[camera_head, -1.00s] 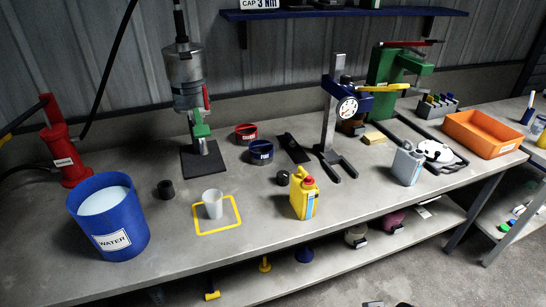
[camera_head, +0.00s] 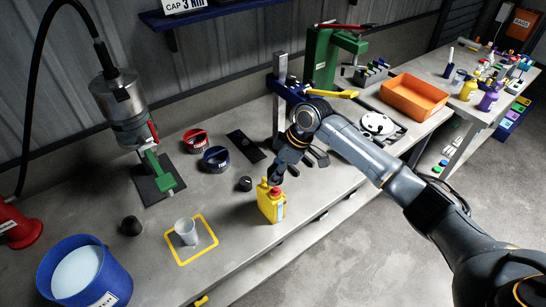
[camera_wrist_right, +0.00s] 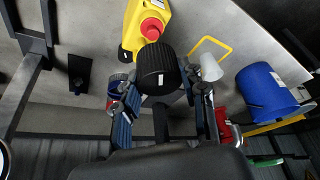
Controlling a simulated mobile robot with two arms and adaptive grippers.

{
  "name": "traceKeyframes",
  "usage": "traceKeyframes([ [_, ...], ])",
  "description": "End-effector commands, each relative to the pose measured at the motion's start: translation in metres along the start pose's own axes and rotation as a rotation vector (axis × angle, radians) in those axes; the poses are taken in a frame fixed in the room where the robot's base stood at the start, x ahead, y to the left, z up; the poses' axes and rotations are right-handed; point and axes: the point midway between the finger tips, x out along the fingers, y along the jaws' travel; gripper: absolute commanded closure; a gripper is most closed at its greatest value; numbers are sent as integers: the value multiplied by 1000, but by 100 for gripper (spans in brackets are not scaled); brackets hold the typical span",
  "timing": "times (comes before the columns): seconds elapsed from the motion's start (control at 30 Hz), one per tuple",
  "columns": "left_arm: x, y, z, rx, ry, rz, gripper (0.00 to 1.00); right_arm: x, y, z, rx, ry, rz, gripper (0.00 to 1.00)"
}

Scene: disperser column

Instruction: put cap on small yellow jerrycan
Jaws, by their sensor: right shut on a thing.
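The small yellow jerrycan (camera_head: 271,207) stands upright on the bench, with a red round part (camera_head: 275,191) on its top. It also shows at the top of the right wrist view (camera_wrist_right: 147,20). My right gripper (camera_head: 275,178) is just above and behind it in the head view. In the wrist view its fingers (camera_wrist_right: 163,92) are shut on a black ribbed cap (camera_wrist_right: 157,68) with a small white label. The cap hides part of the jerrycan there. I cannot tell whether cap and jerrycan touch. My left gripper is not in view.
A small black round object (camera_head: 244,184) lies just left of the jerrycan. A clear cup (camera_head: 186,232) stands in a yellow square outline (camera_head: 205,252). A blue water bucket (camera_head: 84,275) is at front left. A blue stand (camera_head: 280,95) rises behind my gripper, and an orange tray (camera_head: 414,97) is farther right.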

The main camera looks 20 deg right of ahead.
Motion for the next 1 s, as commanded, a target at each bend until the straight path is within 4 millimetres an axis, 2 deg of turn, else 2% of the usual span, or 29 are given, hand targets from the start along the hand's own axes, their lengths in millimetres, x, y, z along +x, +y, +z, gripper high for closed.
traceKeyframes([
  [0.27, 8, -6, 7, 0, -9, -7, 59, 6, 2, 2, -4, -1, -4, 72],
  [0.77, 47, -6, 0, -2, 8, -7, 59, 39, 2, 16, -4, -1, -2, 72],
  [1.0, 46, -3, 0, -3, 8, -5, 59, 48, 1, 20, -4, -1, -2, 72],
])
